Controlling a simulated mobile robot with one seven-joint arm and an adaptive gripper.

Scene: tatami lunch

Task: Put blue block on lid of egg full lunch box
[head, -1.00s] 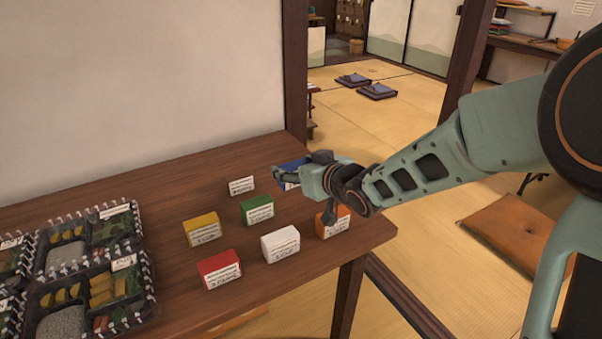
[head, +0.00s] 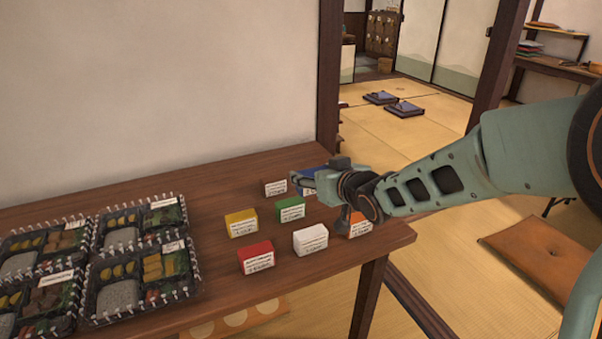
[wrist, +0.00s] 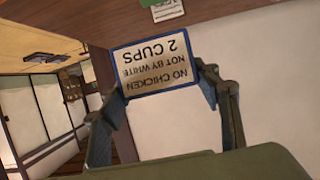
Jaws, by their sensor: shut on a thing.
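My gripper (head: 298,181) is shut on the blue block (head: 311,174) near the table's back right corner. In the head view the gripper covers much of the block. In the wrist view the block's label (wrist: 153,62) appears upside down, reading "NO CHICKEN NOT BY WHITE 2 CUPS", between the two fingers (wrist: 163,92). I cannot tell how far the block is above the table. Several clear-lidded lunch boxes (head: 88,292) stand at the left, with yellow pieces inside. Their labels are too small to read, so I cannot tell which is egg full.
On the wooden table (head: 215,300) stand yellow (head: 241,223), green (head: 290,209), red (head: 256,257), white (head: 310,239) and orange (head: 360,226) blocks, plus a pale-labelled block (head: 275,187) left of my gripper. A wall (head: 150,90) rises behind. Bare table separates boxes and blocks.

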